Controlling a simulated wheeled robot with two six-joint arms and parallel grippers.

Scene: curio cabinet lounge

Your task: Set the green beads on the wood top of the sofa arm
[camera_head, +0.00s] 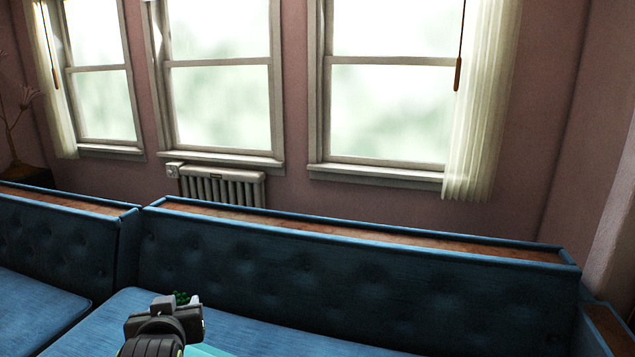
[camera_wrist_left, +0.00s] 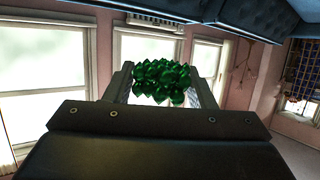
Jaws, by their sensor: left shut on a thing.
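The green beads (camera_wrist_left: 160,80) are a shiny dark green cluster between the two fingers of my left gripper (camera_wrist_left: 160,88) in the left wrist view. In the head view my left gripper (camera_head: 188,302) is at the lower left, above the blue sofa seat, and a bit of the green beads (camera_head: 181,297) shows at its tip. The gripper is shut on the beads. The wood top of the sofa arm (camera_head: 607,328) is at the far lower right of the head view, partly cut off by the frame edge. My right gripper is not in view.
The tufted blue sofa back (camera_head: 350,275) stands beyond my gripper, with a wood strip (camera_head: 350,233) along its top. A second sofa section (camera_head: 50,240) is at the left. A radiator (camera_head: 222,187) is under the windows. The seat (camera_head: 270,340) looks clear.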

